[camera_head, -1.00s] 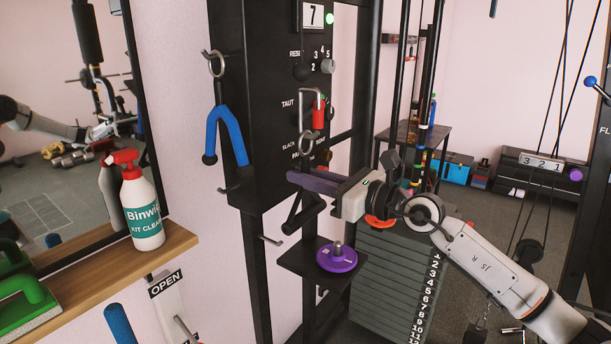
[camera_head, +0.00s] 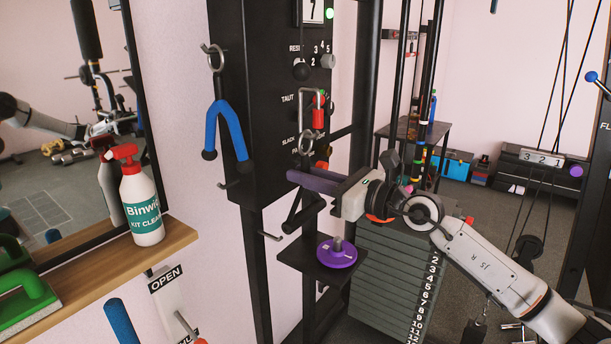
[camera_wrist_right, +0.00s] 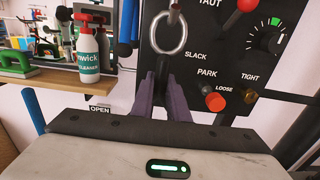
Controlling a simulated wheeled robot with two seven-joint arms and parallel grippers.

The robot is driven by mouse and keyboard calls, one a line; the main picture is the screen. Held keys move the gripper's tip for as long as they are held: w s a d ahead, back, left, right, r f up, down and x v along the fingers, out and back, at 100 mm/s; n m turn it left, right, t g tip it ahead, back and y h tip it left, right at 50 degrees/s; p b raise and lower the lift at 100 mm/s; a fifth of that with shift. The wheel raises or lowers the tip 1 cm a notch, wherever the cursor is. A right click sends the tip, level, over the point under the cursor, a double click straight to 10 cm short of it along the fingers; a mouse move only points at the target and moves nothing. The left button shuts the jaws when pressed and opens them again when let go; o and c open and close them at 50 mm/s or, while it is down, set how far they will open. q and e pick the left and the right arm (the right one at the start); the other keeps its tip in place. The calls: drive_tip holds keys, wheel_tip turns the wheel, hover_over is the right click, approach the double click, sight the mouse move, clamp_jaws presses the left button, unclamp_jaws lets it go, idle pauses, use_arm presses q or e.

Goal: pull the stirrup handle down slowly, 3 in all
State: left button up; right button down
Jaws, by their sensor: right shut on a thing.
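The black stirrup handle (camera_head: 304,215) hangs from a metal ring (camera_head: 307,142) in front of the black panel. My right gripper (camera_head: 300,180) reaches in from the right, its purple fingers shut on the upper part of the handle. In the right wrist view, the two purple fingers (camera_wrist_right: 162,98) close on the dark strap just below the ring (camera_wrist_right: 168,34). The fingers hide part of the handle there. My left gripper is not in view.
The black panel (camera_head: 262,165) carries knobs and a green light. A blue forked handle (camera_head: 228,125) hangs left of it. A purple disc (camera_head: 337,254) lies on a small shelf below my gripper. A grey weight stack (camera_head: 385,270) stands behind. A spray bottle (camera_head: 140,205) stands on the wooden ledge.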

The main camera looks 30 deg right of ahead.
sight(307, 154)
use_arm(q)
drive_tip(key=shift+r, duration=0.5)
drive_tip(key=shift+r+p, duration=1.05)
drive_tip(key=shift+p, duration=0.2)
use_arm(e)
drive_tip(key=shift+r, duration=1.2)
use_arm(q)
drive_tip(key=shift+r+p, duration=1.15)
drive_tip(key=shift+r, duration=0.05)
use_arm(e)
drive_tip(key=shift+r, duration=1.15)
